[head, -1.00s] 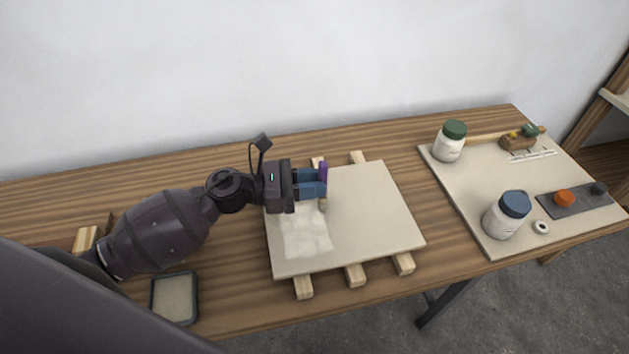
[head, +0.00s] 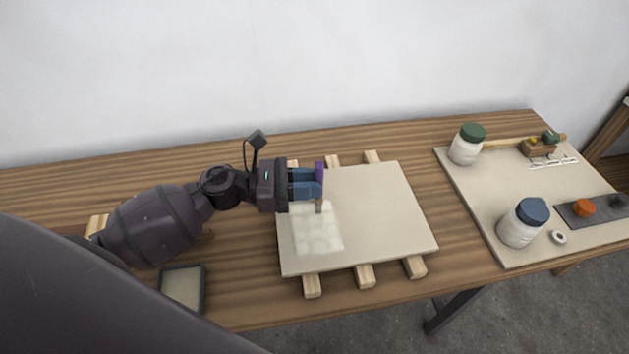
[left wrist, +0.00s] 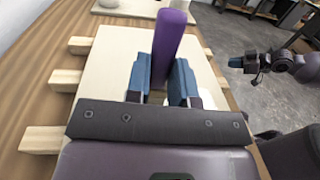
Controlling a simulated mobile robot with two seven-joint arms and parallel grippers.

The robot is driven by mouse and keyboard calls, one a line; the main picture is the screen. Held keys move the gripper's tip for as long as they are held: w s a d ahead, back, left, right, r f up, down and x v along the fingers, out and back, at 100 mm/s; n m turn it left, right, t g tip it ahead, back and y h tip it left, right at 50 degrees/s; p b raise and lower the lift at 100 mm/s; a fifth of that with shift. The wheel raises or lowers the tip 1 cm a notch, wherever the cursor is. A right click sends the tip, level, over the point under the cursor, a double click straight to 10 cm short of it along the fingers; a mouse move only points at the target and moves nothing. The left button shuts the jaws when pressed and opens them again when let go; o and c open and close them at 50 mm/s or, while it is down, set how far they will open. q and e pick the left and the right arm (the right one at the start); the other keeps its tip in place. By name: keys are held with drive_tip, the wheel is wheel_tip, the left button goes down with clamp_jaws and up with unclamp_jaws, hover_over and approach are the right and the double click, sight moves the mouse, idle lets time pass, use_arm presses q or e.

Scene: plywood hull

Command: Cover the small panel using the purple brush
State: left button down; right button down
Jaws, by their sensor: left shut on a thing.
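The small panel (head: 385,215) is a pale square board lying on wooden strips on the table. A lighter, glossy patch (head: 318,235) covers part of its left side; the rest looks bare. My left gripper (head: 319,184) is over the panel's left part and is shut on the purple brush (head: 320,168). The brush's tan bristles point down at the top of the patch; I cannot tell whether they touch. In the left wrist view the purple handle (left wrist: 170,45) stands between the blue fingers (left wrist: 160,85).
A pale board (head: 490,215) at right holds a green-lidded jar (head: 466,146), a blue-lidded jar (head: 522,224), a white ring (head: 558,237) and a grey strip (head: 590,211) with an orange knob. A dark-rimmed tray (head: 183,288) lies at front left. Bare table separates panel and board.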

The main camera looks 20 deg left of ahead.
use_arm(q)
drive_tip(key=shift+s+a, duration=0.15)
drive_tip(key=shift+a, duration=0.1)
use_arm(e)
drive_tip(key=shift+f, duration=0.15)
drive_tip(key=shift+f, duration=0.1)
use_arm(q)
drive_tip(key=shift+d, duration=0.1)
use_arm(e)
drive_tip(key=shift+s, duration=0.15)
use_arm(q)
drive_tip(key=shift+w+d, duration=0.3)
drive_tip(key=shift+d, duration=0.1)
drive_tip(key=shift+w+d, duration=0.25)
drive_tip(key=shift+d, duration=0.1)
use_arm(e)
drive_tip(key=shift+s, duration=0.15)
use_arm(q)
drive_tip(key=shift+d, duration=0.1)
